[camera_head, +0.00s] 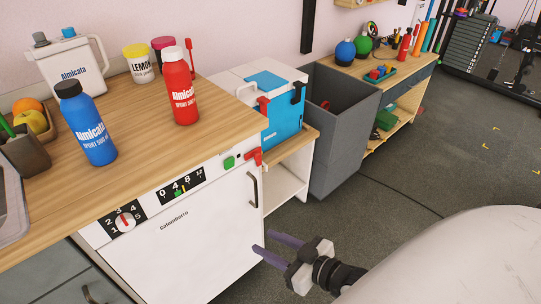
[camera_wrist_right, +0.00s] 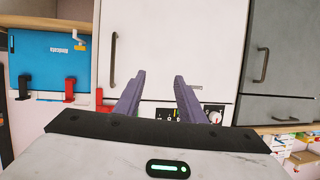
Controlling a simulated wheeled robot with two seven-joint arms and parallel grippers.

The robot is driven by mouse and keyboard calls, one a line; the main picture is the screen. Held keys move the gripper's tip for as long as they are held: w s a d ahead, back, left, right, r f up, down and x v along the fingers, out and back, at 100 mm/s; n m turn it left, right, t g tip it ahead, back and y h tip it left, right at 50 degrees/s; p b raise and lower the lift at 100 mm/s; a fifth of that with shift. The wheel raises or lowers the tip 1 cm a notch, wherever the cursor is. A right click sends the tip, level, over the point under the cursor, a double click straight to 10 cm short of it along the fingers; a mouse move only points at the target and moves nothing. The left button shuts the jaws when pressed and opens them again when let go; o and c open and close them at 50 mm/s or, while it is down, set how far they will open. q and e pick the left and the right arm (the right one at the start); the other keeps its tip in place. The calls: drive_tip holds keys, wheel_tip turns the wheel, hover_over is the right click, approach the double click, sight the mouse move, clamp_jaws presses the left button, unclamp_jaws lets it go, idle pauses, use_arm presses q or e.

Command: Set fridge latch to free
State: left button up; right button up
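The white front-doored appliance (camera_head: 190,235), which looks like the fridge, stands under the wooden counter. It also shows upside down in the right wrist view (camera_wrist_right: 175,45). A red latch (camera_head: 255,156) sits at its top right corner, beside a green button. A red piece, likely the same latch, shows left of the fingers in the right wrist view (camera_wrist_right: 100,98). Whether it is locked or free I cannot tell. My right gripper (camera_head: 263,242) is open and empty, low in front of the door, its purple fingers pointing towards it, below the latch. My left gripper is not in view.
The door has a dark handle (camera_head: 253,189), a knob (camera_head: 125,219) and a slider. A blue and white box (camera_head: 282,105) with red and black clasps stands right of it. A grey bin (camera_head: 333,150) is beyond. Bottles stand on the counter (camera_head: 215,125). The floor at right is clear.

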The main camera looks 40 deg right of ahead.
sight(259, 158)
drive_tip(key=w+d+r+m+t+h, duration=0.1)
drive_tip(key=w+d+r+t, duration=0.15)
drive_tip(key=d+r, duration=0.3)
drive_tip(key=w+d+r+t+h, duration=0.1)
drive_tip(key=w+d+r+t, duration=0.1)
drive_tip(key=w+d+r, duration=0.3)
drive_tip(key=w, duration=0.7)
drive_tip(key=shift+w+a+f, duration=0.1)
drive_tip(key=shift+f, duration=0.05)
drive_tip(key=shift+w+a, duration=0.1)
drive_tip(key=shift+w, duration=0.7)
drive_tip(key=shift+b, duration=0.35)
clamp_jaws()
